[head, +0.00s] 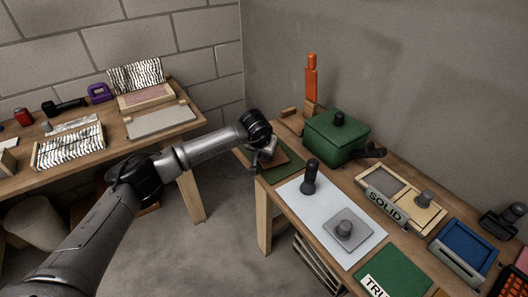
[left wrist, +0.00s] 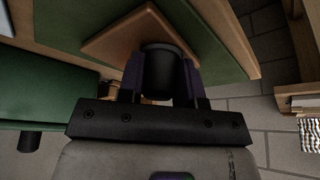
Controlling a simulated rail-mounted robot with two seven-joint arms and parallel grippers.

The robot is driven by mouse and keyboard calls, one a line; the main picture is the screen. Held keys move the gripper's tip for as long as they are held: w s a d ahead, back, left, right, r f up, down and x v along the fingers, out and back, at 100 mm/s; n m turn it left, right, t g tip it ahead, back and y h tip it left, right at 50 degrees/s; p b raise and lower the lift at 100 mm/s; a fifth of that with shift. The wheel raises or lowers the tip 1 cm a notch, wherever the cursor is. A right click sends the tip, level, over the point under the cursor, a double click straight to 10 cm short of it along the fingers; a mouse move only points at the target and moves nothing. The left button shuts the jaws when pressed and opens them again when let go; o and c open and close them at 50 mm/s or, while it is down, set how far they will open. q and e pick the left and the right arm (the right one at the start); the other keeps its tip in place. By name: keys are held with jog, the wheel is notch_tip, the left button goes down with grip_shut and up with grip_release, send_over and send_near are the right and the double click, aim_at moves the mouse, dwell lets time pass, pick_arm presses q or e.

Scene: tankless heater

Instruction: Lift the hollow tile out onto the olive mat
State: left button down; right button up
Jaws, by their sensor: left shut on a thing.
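A brown square tile (left wrist: 118,45) with a dark round knob (left wrist: 160,72) is over the olive mat (left wrist: 70,20) in the left wrist view. I take it for the hollow tile, though no label on it shows. My left gripper (left wrist: 158,85) is shut on the knob. In the head view the left gripper (head: 264,153) is at the table's left end, and the brown tile (head: 284,160) is partly hidden by it above the olive mat (head: 286,173). I cannot tell whether the tile touches the mat. My right gripper is not in view.
A green box (head: 335,137) with a dark knob stands just right of the mat. A white sheet (head: 308,205) holds a black-handled object (head: 310,178) and a grey knobbed tile (head: 344,230). A tray marked SOLID (head: 384,206) and a blue tray (head: 462,250) are further right.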

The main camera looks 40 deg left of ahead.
pick_arm(q)
jog(key=shift+f, duration=0.1)
jog(key=c, duration=0.7)
grip_release()
jog(key=shift+c, duration=0.2)
jog(key=shift+p+v, duration=2.05)
jog(key=shift+v, duration=4.85)
